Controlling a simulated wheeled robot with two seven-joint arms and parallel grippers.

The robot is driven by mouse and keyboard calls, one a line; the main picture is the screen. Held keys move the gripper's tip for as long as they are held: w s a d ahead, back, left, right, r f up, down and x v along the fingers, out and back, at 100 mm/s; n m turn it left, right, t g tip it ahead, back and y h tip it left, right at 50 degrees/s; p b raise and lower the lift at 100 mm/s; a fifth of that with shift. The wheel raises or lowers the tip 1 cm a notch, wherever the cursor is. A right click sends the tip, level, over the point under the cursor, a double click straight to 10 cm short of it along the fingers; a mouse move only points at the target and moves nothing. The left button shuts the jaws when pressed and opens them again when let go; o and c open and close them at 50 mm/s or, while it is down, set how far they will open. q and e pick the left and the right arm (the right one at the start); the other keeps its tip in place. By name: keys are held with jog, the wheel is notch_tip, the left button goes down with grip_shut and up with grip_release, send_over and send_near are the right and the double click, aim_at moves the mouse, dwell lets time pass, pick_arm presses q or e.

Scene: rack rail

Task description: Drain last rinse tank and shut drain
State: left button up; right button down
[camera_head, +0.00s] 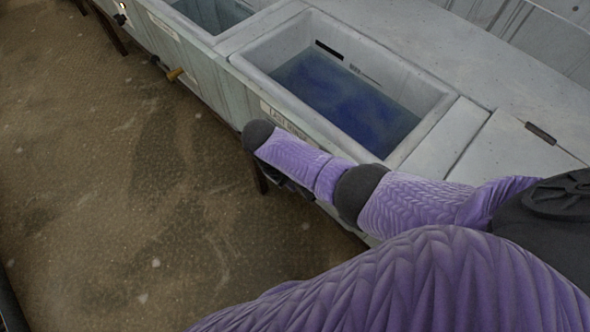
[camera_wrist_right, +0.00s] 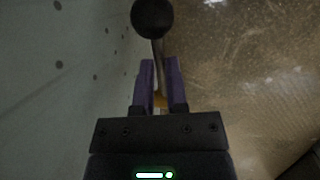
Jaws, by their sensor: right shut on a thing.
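The last rinse tank (camera_head: 432,128) is a pale grey basin in the head view, with dark blue liquid inside. Its front label (camera_head: 283,117) is partly covered by my purple right arm. In the right wrist view my right gripper (camera_wrist_right: 160,88) is shut on the drain lever, a thin rod (camera_wrist_right: 158,52) with a black ball knob (camera_wrist_right: 152,18) beyond the fingertips. A yellowish bit shows between the fingers. In the head view my arm hides the drain and most of the gripper. My left gripper is not in view.
A second tank (camera_head: 222,30) with liquid stands at the upper left, with a brass-coloured valve (camera_head: 175,74) on its front. A flat cover (camera_head: 515,150) lies right of the last tank. The brown floor (camera_head: 130,190) in front is open.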

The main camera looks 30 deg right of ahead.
jog(key=g+b, duration=0.1)
jog(key=b, duration=0.1)
jog(key=w+g+h+b, duration=0.1)
jog(key=shift+a+r+g+b, duration=0.25)
jog(key=shift+r+g+b, duration=0.05)
jog(key=shift+r+b, duration=0.1)
jog(key=shift+w+r+g+b, duration=0.2)
jog(key=shift+r+g+b, duration=0.05)
jog(key=shift+g+b, duration=0.15)
jog(key=shift+r, duration=0.1)
jog(key=c, duration=0.6)
grip_release()
jog(key=shift+c, duration=0.2)
